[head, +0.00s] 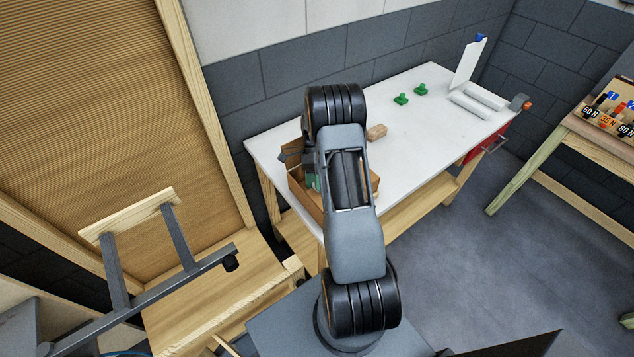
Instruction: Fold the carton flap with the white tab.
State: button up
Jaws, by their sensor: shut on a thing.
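The brown carton (298,181) stands open on the near left part of the white table, mostly behind my arm. A carton flap (290,151) stands up at its left side. I cannot make out a white tab on it. My gripper (308,157) shows only in part, dark, at the left of my arm beside this raised flap. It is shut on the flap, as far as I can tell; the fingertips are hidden. Something green (312,181) shows inside the carton.
On the white table (440,133) lie a tan block (376,132), two green knobs (401,99), white rolls (470,105) and an upright white panel (468,64). A wooden bench with a metal frame (140,300) is at left. A second table (590,150) is at right. Floor between is clear.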

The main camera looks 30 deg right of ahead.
jog(key=shift+w+r, duration=0.1)
jog(key=shift+r, duration=0.45)
jog(key=s+r, duration=0.1)
jog(key=r, duration=0.1)
jog(key=s+a+r+b, duration=0.1)
jog(key=s+r, duration=0.1)
jog(key=r, duration=0.1)
jog(key=s+r+b, duration=0.1)
jog(key=r, duration=0.1)
jog(key=shift+s+a+r, duration=0.2)
jog(key=shift+s+a, duration=0.15)
jog(key=s+a+r+b, duration=0.2)
jog(key=s+a+r, duration=0.1)
jog(key=s, duration=0.5)
jog(key=shift+s+a+r, duration=0.15)
jog(key=shift+s+r, duration=0.2)
jog(key=shift+r, duration=0.35)
